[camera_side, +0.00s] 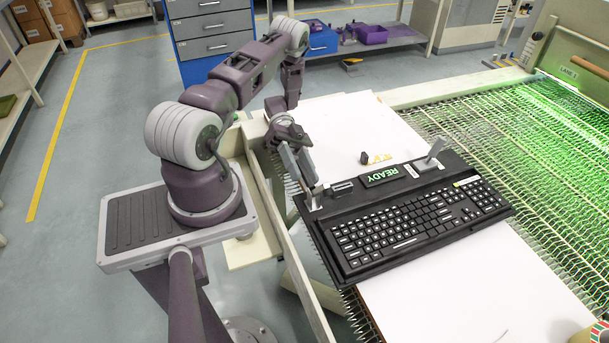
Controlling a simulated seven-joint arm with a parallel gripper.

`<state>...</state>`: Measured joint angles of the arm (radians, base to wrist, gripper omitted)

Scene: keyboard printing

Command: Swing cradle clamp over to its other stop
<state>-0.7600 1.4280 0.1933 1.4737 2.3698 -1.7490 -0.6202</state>
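A black cradle (307,212) lies on the white board and holds a black keyboard (425,222) with white-lettered keys. At the cradle's back right, a grey clamp lever (432,152) stands up from a light plate, leaning to the right. A second light plate (314,203) is at the cradle's back left corner. My gripper (314,188) points down at this left corner, its tips close to or touching the part there. The gripper and the small view hide any lever at that corner, and the finger gap cannot be made out.
A green-lit READY display (382,176) and a dark slotted block (342,187) sit on the cradle's back strip. A small black piece and yellow marks (376,159) lie behind it. A green-lit wire mesh conveyor (500,120) runs behind and right.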

